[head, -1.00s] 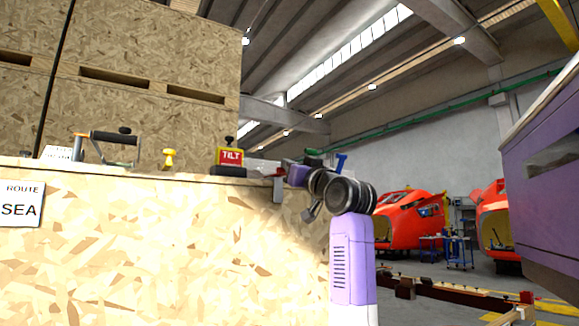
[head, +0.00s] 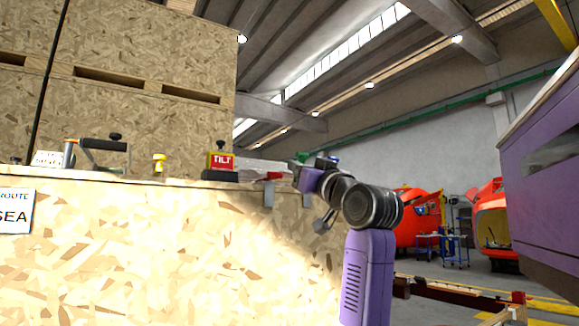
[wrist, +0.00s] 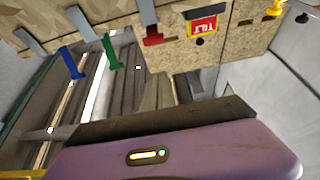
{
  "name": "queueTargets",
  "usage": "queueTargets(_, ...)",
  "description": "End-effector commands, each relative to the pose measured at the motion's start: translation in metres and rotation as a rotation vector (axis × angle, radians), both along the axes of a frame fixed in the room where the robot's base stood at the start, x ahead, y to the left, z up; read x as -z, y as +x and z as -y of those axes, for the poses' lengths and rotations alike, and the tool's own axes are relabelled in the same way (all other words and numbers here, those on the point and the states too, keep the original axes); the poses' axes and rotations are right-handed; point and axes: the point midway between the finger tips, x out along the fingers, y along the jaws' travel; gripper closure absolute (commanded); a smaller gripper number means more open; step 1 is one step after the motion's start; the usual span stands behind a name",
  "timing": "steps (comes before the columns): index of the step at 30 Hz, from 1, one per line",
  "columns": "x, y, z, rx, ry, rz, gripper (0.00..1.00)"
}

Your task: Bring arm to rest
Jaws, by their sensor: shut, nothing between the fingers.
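My arm shows in the head view, rising from the bottom and bending at a dark ribbed joint. Its far end, with my gripper (head: 300,164), is small and partly hidden by the arm, near the right end of the chipboard bench (head: 140,250). In the wrist view, the purple housing fills the bottom and my gripper (wrist: 168,76) shows as narrow grey-brown fingers close together, with nothing held.
On the bench stand a red and yellow TILT box (head: 221,162), a yellow knob (head: 159,162) and a handled lever (head: 103,144). A purple body (head: 545,200) overhangs at right.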

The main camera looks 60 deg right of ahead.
Motion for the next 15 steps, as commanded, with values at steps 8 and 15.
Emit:
queueTargets(8, 0.0051, -0.0077, -0.0047, 0.000, 0.000, 0.000, 1.00)
queueTargets(15, -0.0031, -0.0114, -0.0055, 0.003, -0.014, 0.034, 1.00)
